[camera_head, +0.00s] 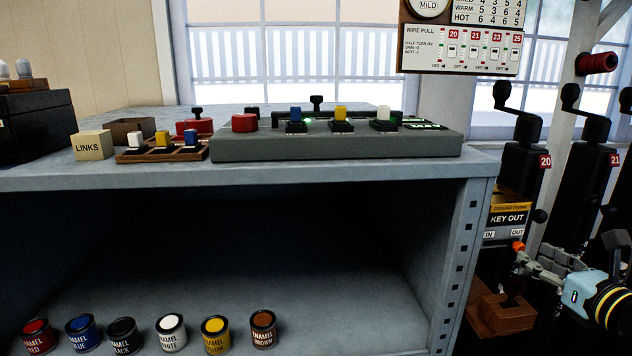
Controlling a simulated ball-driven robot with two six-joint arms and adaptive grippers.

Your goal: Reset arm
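My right gripper (540,266) is at the lower right, its arm coming in from the right edge. Its pale grey fingers point left, just below the yellow and black KEY OUT box (507,218) and beside a small orange-red knob (518,246). I cannot tell whether the fingers touch anything or how far apart they are. Behind it stand black levers with cranked handles, lever 20 (525,140) and lever 21 (585,150), each with a red number plate. My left gripper is not in view.
A grey bench (330,177) fills the left and middle, carrying a control box (335,148) with coloured switches and a LINKS block (93,145). Several paint tins stand on its lower shelf. A wooden block (497,315) is under my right gripper. A WIRE PULL board (462,47) hangs above.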

